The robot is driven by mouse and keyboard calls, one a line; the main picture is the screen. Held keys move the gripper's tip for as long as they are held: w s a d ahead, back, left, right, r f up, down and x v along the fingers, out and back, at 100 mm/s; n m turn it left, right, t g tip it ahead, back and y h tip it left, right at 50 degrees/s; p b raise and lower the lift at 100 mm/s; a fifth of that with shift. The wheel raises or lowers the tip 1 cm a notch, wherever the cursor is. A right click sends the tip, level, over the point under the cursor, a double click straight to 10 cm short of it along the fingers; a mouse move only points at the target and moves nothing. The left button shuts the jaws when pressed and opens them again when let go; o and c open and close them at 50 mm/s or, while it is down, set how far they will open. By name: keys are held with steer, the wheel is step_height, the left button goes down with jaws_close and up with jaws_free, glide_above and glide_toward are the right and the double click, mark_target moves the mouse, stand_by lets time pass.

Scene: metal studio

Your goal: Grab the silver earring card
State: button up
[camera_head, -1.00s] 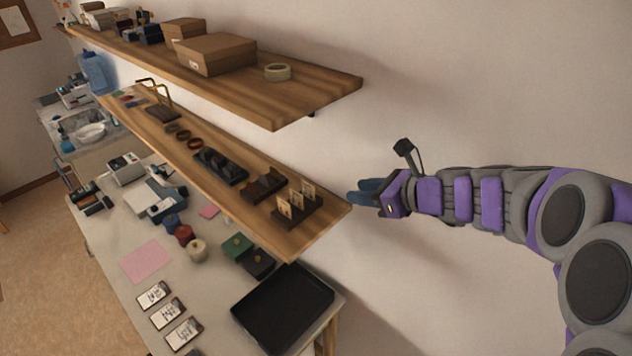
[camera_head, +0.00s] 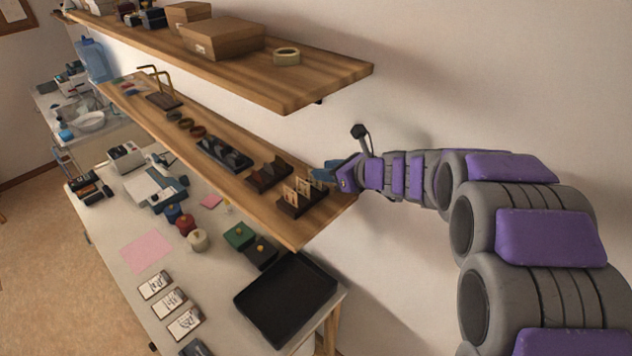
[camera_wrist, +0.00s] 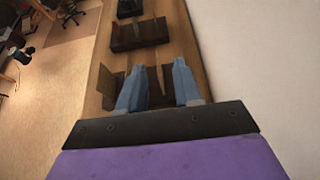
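Several small tan earring cards (camera_head: 302,188) stand upright in a dark stand (camera_head: 300,207) near the front end of the lower shelf. They are too small to tell which one has silver earrings. My gripper (camera_head: 322,173) is at the wall side of this stand, just beside the cards. In the wrist view my gripper (camera_wrist: 160,70) is open, with two blue fingers apart. One thin card (camera_wrist: 160,78) shows nearly edge-on between the fingers, and I cannot tell whether they touch it. The left finger partly hides the stand and other cards.
The lower wooden shelf (camera_head: 303,237) also holds a dark display (camera_head: 268,178) close by and a black tray of items (camera_head: 224,153). The upper shelf (camera_head: 290,96) overhangs behind. A wall is close on the right. Below is a table with a black tray (camera_head: 285,297).

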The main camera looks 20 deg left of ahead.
mark_target(317, 186)
steer(key=x, duration=0.4)
steer(key=shift+s+a+f+b, duration=0.3)
steer(key=shift+f, duration=0.1)
steer(key=shift+w+a, duration=0.15)
steer(key=shift+w, duration=0.05)
steer(key=shift+d, duration=0.45)
steer(key=shift+c, duration=0.2)
steer(key=shift+a+f, duration=0.1)
steer(key=shift+a, duration=0.5)
jaws_close()
steer(key=shift+d, duration=0.1)
steer(key=shift+d, duration=0.1)
